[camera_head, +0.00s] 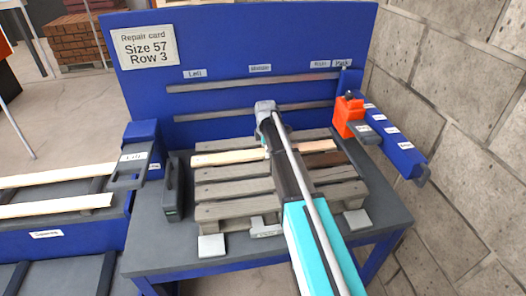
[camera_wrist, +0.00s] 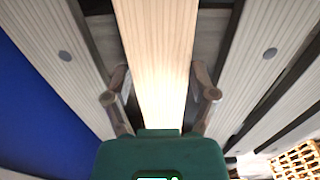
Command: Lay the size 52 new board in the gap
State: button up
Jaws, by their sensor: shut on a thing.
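A pale new board (camera_head: 230,157) lies crosswise over the worn grey pallet (camera_head: 222,191), near its back. Its right part shows beyond my arm. In the wrist view the board (camera_wrist: 155,45) runs between my gripper's (camera_wrist: 158,80) two fingers, which are shut on its edges. Grey deck boards with dark spaces lie on both sides. My arm hides the board's middle in the head view. I cannot tell whether the board is seated or just above the deck. A darker brown strip (camera_head: 332,159) shows right in front of it. The repair card (camera_head: 146,47) reads Size 57, Row 3.
A blue back panel (camera_head: 225,65) with rails stands behind the pallet. An orange tool (camera_head: 348,117) is on the blue rack (camera_head: 398,145) at the right. More pale boards (camera_head: 55,206) lie at the left. A dark upright fixture (camera_head: 173,188) stands left of the pallet.

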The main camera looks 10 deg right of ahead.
jog(key=o, duration=1.2)
jog(key=shift+f, duration=0.1)
jog(key=shift+r, duration=0.2)
notch_tip(320, 180, up, 12)
jog(key=p, duration=1.2)
jog(key=s+m, duration=1.8)
jog(key=s, duration=1.1)
jog(key=shift+a, duration=0.45)
jog(key=shift+f, duration=0.1)
